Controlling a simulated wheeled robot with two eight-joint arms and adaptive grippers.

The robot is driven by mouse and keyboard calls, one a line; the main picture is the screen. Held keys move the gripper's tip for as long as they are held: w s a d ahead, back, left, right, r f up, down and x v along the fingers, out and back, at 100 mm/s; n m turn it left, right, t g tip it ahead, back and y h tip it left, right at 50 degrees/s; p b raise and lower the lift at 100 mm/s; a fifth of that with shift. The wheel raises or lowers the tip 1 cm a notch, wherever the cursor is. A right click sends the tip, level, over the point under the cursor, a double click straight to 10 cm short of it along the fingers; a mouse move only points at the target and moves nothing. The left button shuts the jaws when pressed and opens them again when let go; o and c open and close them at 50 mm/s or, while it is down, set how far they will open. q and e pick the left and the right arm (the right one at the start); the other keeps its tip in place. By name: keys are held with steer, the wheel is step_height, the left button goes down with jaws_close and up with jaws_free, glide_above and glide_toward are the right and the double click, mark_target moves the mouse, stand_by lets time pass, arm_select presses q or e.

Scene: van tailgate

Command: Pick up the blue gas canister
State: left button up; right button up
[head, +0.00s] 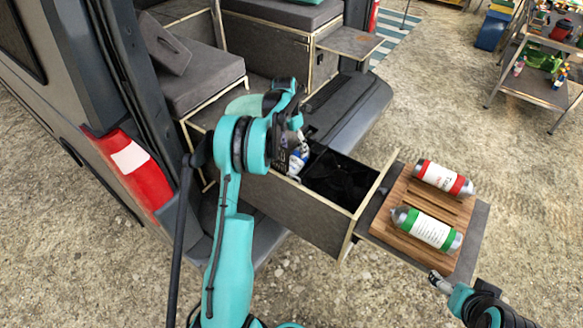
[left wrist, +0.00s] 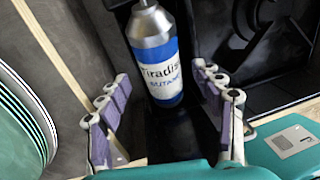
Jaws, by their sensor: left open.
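In the head view the canister (head: 299,160) shows partly behind my left gripper (head: 290,150), inside the open drawer. My left gripper is open. My right gripper (head: 440,283) is at the lower right, beside the wooden board; its jaws are too small to judge.
The drawer (head: 305,212) is pulled out, with a dark interior. A red canister (head: 444,178) and a green canister (head: 427,229) lie on a slatted wooden board (head: 402,190) to its right. Stacked plates (left wrist: 25,115) are left of the gripper. A shelf rack (head: 535,85) stands far right.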

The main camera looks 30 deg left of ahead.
mark_target(294, 158)
arm_select(q)
steer(key=f, duration=0.2)
steer(key=f+b, duration=0.1)
steer(key=f, duration=0.3)
steer(key=shift+s+d+f+b, duration=0.15)
steer(key=shift+d+f+b, duration=0.15)
steer(key=shift+d+f, duration=0.1)
steer(key=shift+r, duration=0.1)
steer(key=shift+c, duration=0.3)
steer(key=c, duration=1.3)
steer(key=shift+r, duration=0.1)
